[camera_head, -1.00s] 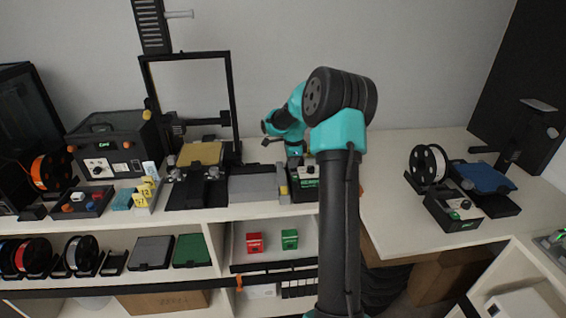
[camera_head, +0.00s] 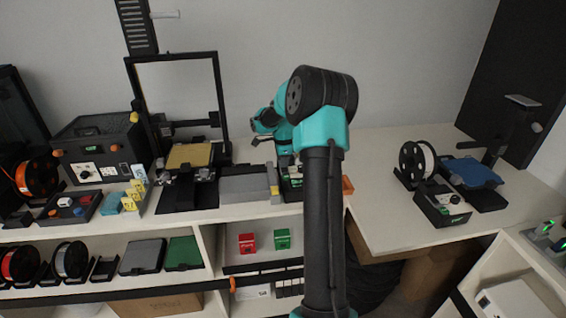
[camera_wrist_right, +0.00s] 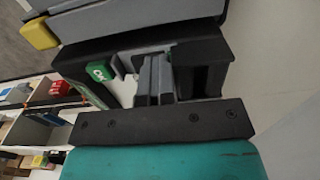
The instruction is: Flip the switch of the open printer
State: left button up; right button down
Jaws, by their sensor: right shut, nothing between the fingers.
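The open printer, a black upright frame (camera_head: 219,100) with a gold bed (camera_head: 189,156), stands on the back counter, left of centre. To its right are a long grey block (camera_head: 249,185) with a yellow end and a small black control box (camera_head: 293,192) with a pale panel and green display. My right gripper (camera_head: 290,167) is over this box, mostly hidden by my arm's links. In the right wrist view its fingers (camera_wrist_right: 155,80) are shut and empty, close against or over the black box beside a green label (camera_wrist_right: 100,71). I cannot tell whether they touch. The switch itself is not clear.
An enclosed printer (camera_head: 98,150) and spools stand at left. Another printer with a blue bed (camera_head: 470,172) and its own control box (camera_head: 440,203) stand at right. Red (camera_head: 247,243) and green (camera_head: 282,239) boxes sit on the shelf below. The counter right of my arm has free room.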

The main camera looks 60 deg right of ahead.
jog(key=shift+s+a+f+y, duration=0.3)
jog(key=shift+a+f, duration=0.15)
jog(key=shift+a, duration=0.25)
jog(key=shift+r, duration=0.15)
notch_tip(320, 180, up, 15)
jog(key=shift+w+d, duration=0.15)
jog(key=shift+d, duration=0.15)
jog(key=shift+f, duration=0.2)
